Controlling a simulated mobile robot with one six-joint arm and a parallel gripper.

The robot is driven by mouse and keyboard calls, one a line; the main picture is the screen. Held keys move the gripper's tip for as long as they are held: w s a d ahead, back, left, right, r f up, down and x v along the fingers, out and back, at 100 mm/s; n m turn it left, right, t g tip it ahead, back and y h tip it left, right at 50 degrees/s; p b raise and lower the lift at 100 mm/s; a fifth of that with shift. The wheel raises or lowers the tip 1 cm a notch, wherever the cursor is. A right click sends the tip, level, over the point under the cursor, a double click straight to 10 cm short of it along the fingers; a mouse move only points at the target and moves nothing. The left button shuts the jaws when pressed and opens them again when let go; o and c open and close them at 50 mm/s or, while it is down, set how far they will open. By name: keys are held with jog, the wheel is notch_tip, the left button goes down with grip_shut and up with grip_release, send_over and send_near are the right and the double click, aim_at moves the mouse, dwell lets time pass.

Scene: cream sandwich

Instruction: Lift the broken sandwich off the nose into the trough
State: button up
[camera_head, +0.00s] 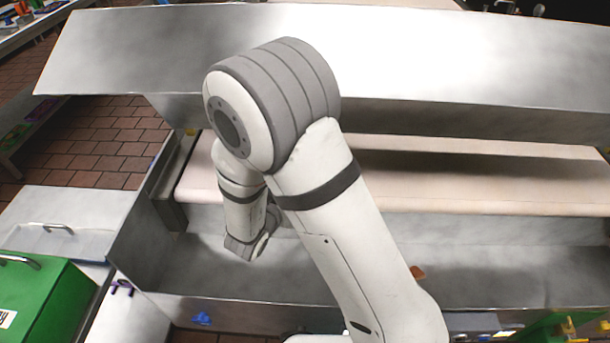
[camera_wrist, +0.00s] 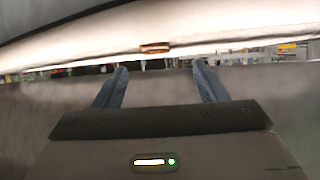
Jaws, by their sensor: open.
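In the wrist view, a small brown sandwich (camera_wrist: 155,47) sits at the edge of the pale belt nose (camera_wrist: 230,46). It is too small to tell how it is broken. My gripper (camera_wrist: 160,70) is open and empty, its two blue-grey fingers apart, with the sandwich beyond them and between their lines. In the head view, the pale belt (camera_head: 480,190) runs above the grey metal trough (camera_head: 500,270). My arm hides part of both, and the fingers do not show clearly there.
A small orange-brown piece (camera_head: 417,271) lies in the trough beside my arm. A broad steel cover (camera_head: 450,60) overhangs the belt. The trough's right part looks clear.

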jog(key=x, duration=0.2)
jog(key=p+x, duration=0.1)
jog(key=x, duration=0.1)
jog(key=p+x, duration=0.1)
jog(key=x, duration=0.1)
jog(key=shift+w+d+r, duration=0.25)
jog(key=shift+d+r, duration=0.05)
jog(key=shift+d, duration=0.2)
jog(key=shift+w+d+f, duration=0.1)
jog(key=shift+w+f, duration=0.2)
jog(key=shift+w, duration=0.2)
jog(key=shift+c, duration=0.6)
jog(key=c, duration=0.9)
